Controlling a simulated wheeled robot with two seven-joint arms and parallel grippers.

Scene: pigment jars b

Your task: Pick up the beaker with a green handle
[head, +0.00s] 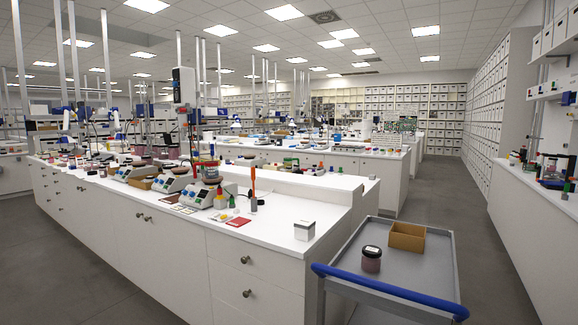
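I cannot make out a beaker with a green handle for certain. Small green items show on the near white bench (150,219), among them a little green-topped item (231,202) beside the scales. Another small green thing (290,162) stands farther back on the bench; its shape is too small to tell. Neither of my grippers is in view.
A grey cart (425,275) with a blue handle (390,290) stands at the front right, carrying a dark-lidded jar (371,259) and a brown open box (407,236). A white box (304,231) sits at the bench end. Grey floor (450,205) lies open between the benches.

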